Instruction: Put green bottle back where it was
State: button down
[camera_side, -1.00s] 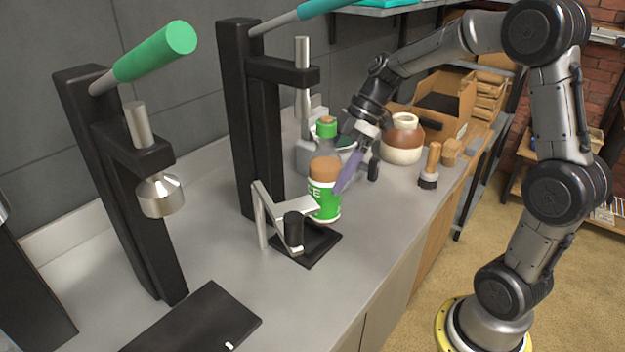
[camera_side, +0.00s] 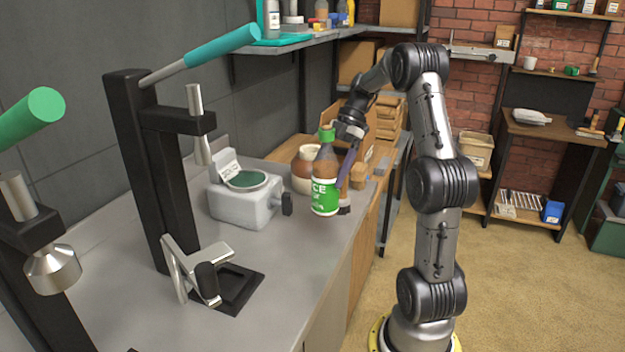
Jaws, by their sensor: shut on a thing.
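The green bottle (camera_side: 325,197) is a brown bottle with a green cap and a green label with white letters. It hangs upright in the middle of the side view, seemingly over the counter near its right edge; I cannot tell whether its base touches the counter. My gripper (camera_side: 344,160) is at the bottle's right side, shut on it. A purple finger shows beside the bottle, and the other finger is hidden behind it.
A grey scale (camera_side: 245,204) stands left of the bottle. A brown-and-cream jar (camera_side: 301,170) is behind it, partly hidden. A black lever press (camera_side: 150,165) with a metal bracket (camera_side: 190,270) stands at left. The front counter (camera_side: 290,285) is clear.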

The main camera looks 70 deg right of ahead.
jog(key=shift+s+d, duration=0.35)
jog(key=shift+d, duration=0.15)
jog(key=shift+s+a, duration=0.2)
jog(key=shift+a, duration=0.05)
jog(key=s+a+r, duration=0.4)
jog(key=s+a, duration=0.2)
jog(key=a, duration=0.4)
jog(key=s+a+r, duration=0.5)
jog(key=a, duration=0.6)
jog(key=w+d+f, duration=0.5)
jog(key=w+f, duration=0.7)
jog(key=f, duration=0.1)
jog(key=shift+w+d, duration=0.2)
jog(key=shift+f, duration=0.25)
grip_release()
jog(key=shift+f, duration=0.1)
